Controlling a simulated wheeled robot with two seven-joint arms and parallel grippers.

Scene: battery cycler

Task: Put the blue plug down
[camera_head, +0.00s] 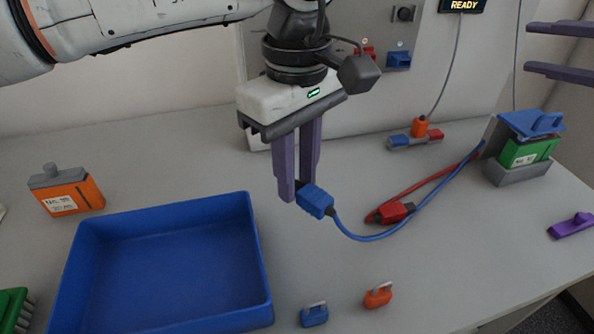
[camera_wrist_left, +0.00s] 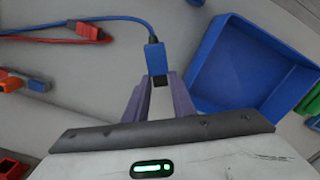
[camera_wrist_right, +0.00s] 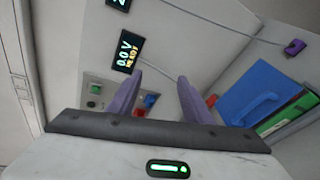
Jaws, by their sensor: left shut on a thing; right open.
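The blue plug (camera_head: 315,200) is between the fingertips of my left gripper (camera_head: 298,190), which is shut on it. A blue cable runs from the plug to the right, toward the green battery in its holder. In the left wrist view the plug (camera_wrist_left: 156,58) shows at the fingertips (camera_wrist_left: 158,82). The plug appears near the table surface; I cannot tell whether it touches. My right gripper (camera_head: 560,50) is at the upper right edge of the head view, its fingers apart and empty. In the right wrist view its fingers (camera_wrist_right: 165,85) are spread with nothing between them.
A blue tray (camera_head: 262,270) stands left of the plug. A red plug (camera_head: 392,212) lies on the table to the right. The green battery (camera_head: 527,152) sits in a grey holder under a blue lid (camera_head: 535,122). Blue (camera_head: 314,316) and orange (camera_head: 378,295) padlock-like pieces lie in front.

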